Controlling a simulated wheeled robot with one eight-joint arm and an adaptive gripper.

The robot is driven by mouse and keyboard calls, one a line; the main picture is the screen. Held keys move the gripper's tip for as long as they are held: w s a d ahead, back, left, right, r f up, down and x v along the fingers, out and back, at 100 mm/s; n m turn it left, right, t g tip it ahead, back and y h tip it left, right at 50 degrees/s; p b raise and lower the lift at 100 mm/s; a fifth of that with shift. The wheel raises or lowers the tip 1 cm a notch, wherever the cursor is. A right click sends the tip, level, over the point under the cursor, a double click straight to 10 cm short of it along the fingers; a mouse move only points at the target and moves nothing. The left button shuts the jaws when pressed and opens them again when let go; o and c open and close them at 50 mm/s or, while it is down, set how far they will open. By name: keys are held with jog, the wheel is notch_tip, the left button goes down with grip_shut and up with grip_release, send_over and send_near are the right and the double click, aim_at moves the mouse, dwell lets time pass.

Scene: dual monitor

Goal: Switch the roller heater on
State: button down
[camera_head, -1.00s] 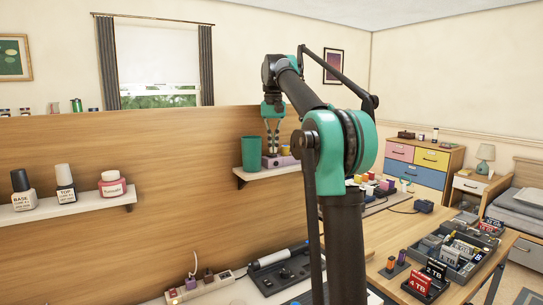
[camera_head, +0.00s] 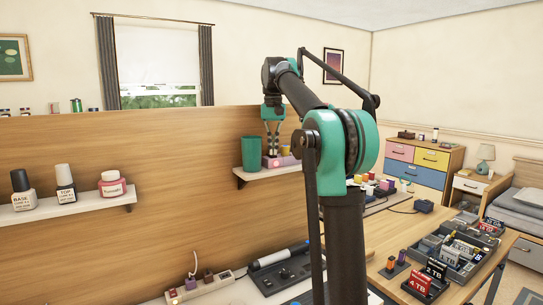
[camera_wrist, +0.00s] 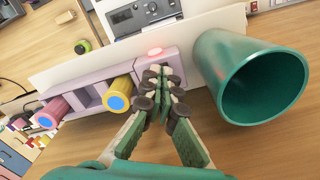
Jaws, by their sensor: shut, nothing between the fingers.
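The roller heater is a lilac device on the wall shelf (camera_head: 262,174), seen in the head view just right of the green cup (camera_head: 251,152). In the wrist view the heater (camera_wrist: 88,97) carries a yellow roller with a blue end (camera_wrist: 118,93) and a pink roller (camera_wrist: 50,113). A red light (camera_wrist: 155,52) glows at the heater's end. My gripper (camera_wrist: 164,72) is shut and empty, its fingertips at that end block just below the light. The fingertips hide the surface under them, so contact cannot be told. It also shows in the head view (camera_head: 272,152).
The green cup (camera_wrist: 262,78) stands close to the right of my fingers in the wrist view. A lower bench holds a power strip (camera_head: 200,287) and a dark tool station (camera_head: 282,272). Bottles (camera_head: 66,184) stand on the left shelf.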

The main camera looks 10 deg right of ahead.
jog(key=shift+r, duration=3.35)
